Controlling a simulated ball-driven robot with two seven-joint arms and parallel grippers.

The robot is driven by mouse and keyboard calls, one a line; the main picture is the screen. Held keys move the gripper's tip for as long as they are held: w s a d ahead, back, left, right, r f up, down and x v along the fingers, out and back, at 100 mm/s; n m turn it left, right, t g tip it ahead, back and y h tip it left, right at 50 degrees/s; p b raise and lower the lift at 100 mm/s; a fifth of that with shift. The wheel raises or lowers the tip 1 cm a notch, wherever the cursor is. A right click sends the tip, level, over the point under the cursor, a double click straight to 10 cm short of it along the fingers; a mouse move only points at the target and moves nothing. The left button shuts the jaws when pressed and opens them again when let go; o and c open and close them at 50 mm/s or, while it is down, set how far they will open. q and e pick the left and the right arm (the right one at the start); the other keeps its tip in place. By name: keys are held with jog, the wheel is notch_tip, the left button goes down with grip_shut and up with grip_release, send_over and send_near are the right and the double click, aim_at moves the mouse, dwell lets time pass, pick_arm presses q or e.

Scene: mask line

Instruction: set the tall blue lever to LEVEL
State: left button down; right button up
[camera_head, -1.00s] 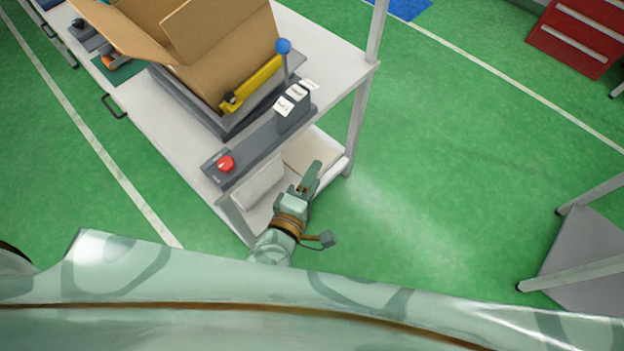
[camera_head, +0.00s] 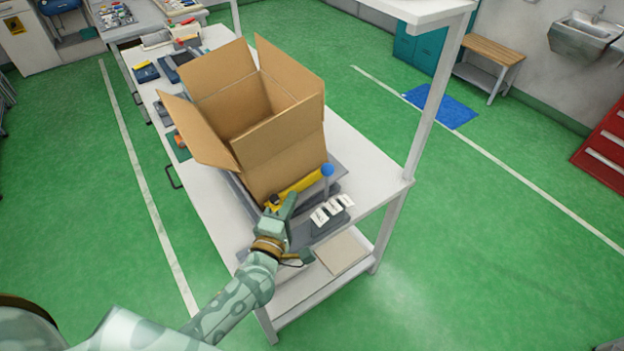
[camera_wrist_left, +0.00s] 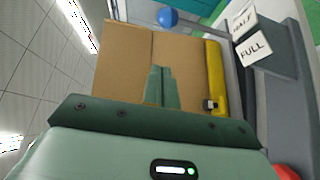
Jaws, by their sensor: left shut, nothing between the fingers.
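The tall lever's blue ball (camera_head: 327,170) is near the right end of the worktable, beside the cardboard box. It also shows at the top of the wrist view (camera_wrist_left: 167,17). The lever's dark housing (camera_head: 330,222) carries white labels (camera_head: 331,207); in the wrist view I read HALF (camera_wrist_left: 244,19) and FULL (camera_wrist_left: 254,47). A LEVEL label is not readable. My left gripper (camera_head: 291,199) is shut and empty, left of and nearer me than the blue ball, apart from it. Its fingers show closed together in the wrist view (camera_wrist_left: 162,85). My right gripper is not in view.
An open cardboard box (camera_head: 285,165) stands on the grey platform behind my gripper, with a yellow bar (camera_head: 300,184) along its near side. A red button (camera_wrist_left: 285,172) shows at the wrist view's bottom right. A white table post (camera_head: 437,95) rises to the lever's right.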

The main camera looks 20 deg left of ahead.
pick_arm(q)
jog(key=w+d, duration=0.3)
jog(key=w, duration=0.4)
jog(key=shift+w, duration=0.25)
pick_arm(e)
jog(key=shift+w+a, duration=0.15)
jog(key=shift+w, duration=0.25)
pick_arm(q)
jog(key=shift+d+r, duration=0.1)
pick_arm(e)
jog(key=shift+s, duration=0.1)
